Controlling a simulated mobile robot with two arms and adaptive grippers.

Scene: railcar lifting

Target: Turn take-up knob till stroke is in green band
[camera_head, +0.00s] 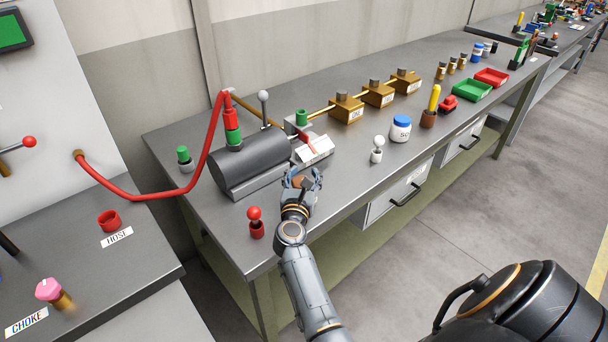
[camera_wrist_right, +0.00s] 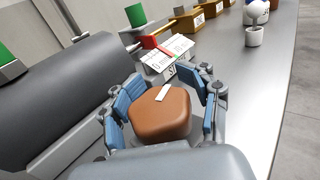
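A gap shows at the knob's right side; contact on the left cannot be told. Beyond it is the white stroke scale (camera_wrist_right: 167,55), also in the head view (camera_head: 315,151), with a red pointer (camera_head: 306,138) over it. A little green shows on the scale; the exact reading is too small to tell. My left gripper is not in view.
A red-knobbed lever (camera_head: 255,220) stands left of my right gripper. A white-knobbed lever (camera_head: 377,148) and a blue-lidded jar (camera_head: 401,128) stand to the right. Brass blocks (camera_head: 347,108) line the back.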

